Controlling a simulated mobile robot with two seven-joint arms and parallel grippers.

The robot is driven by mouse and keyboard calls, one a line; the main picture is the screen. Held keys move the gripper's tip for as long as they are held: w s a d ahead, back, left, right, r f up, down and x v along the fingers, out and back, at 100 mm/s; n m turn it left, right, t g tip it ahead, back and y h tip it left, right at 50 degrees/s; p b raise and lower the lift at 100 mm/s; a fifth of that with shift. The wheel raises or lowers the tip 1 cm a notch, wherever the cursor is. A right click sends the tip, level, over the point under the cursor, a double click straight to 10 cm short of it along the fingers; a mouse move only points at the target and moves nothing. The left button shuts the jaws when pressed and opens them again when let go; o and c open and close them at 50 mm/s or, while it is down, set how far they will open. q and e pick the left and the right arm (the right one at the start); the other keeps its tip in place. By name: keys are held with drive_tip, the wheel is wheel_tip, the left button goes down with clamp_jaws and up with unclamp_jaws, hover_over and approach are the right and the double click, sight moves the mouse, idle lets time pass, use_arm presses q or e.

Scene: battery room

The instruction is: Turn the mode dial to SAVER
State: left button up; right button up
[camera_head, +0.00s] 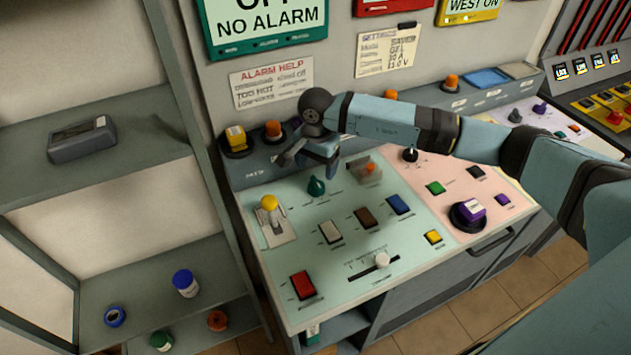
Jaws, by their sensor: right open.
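A dark green pointed knob (316,187) stands near the back of the pale green panel (345,285); it looks like the mode dial, but its markings are too small to read. My right gripper (308,162) is open and empty, just above and behind this knob, with its arm reaching in from the right. I cannot tell whether a finger touches the knob. A settings card (388,50) on the wall carries small lines, one seeming to read SAVER. My left gripper is not in view.
A yellow-topped lever (269,204) stands left of the knob. White (330,232), brown (367,217) and blue (399,204) switches lie in front. A covered orange button (369,168) is to the right. Grey shelves (90,150) stand at left.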

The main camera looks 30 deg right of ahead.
sight(316, 182)
wheel_tip(316, 182, down, 7)
drive_tip(key=shift+p, duration=0.35)
drive_tip(key=c, duration=0.8)
